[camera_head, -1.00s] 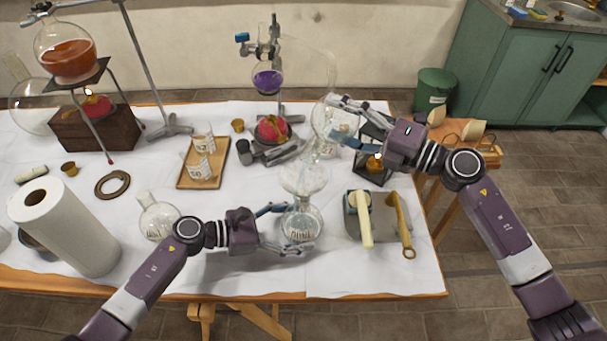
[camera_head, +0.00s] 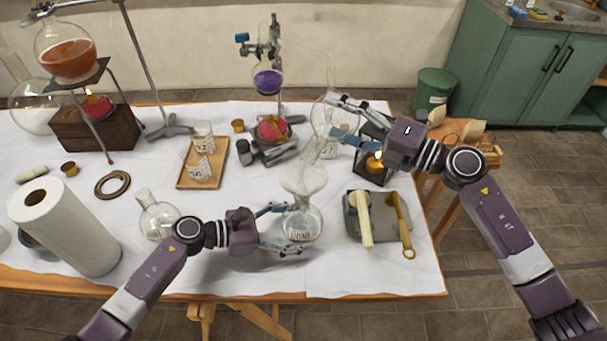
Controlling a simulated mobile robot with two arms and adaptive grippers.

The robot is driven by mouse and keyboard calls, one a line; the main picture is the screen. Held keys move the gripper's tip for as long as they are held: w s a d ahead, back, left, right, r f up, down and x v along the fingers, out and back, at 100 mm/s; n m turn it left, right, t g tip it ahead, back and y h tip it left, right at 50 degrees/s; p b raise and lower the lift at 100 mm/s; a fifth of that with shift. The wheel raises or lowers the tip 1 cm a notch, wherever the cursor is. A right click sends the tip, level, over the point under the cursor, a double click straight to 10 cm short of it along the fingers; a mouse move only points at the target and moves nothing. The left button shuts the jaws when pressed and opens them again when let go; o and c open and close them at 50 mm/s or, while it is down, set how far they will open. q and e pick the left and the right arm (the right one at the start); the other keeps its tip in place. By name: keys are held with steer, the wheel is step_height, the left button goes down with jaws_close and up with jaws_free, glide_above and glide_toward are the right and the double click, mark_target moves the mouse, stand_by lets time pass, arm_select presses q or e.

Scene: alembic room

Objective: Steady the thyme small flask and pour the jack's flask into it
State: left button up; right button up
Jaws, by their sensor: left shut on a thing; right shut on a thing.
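The small flask (camera_head: 302,224), which I take as the thyme small flask, stands upright on the white-covered table with a label low on its side. My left gripper (camera_head: 291,229) is shut around it from the left. A clear glass funnel (camera_head: 304,177) sits in its mouth. My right gripper (camera_head: 336,117) is shut on a clear round flask (camera_head: 324,120), apparently the jack's flask, held above and behind the funnel. It is tilted, its neck pointing down and left toward the funnel. I cannot make out liquid in it or a stream.
A lantern with a flame (camera_head: 375,163) is close below my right gripper. A grey board with a brush-like tool (camera_head: 364,225) lies to the right. Another flask (camera_head: 157,216), a paper towel roll (camera_head: 64,226) and a wooden tray (camera_head: 187,178) are to the left.

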steer(key=shift+s+a+r+n, duration=0.1)
steer(key=shift+s+r+n, duration=0.15)
steer(key=shift+r+n, duration=0.35)
stand_by(0.7)
stand_by(0.6)
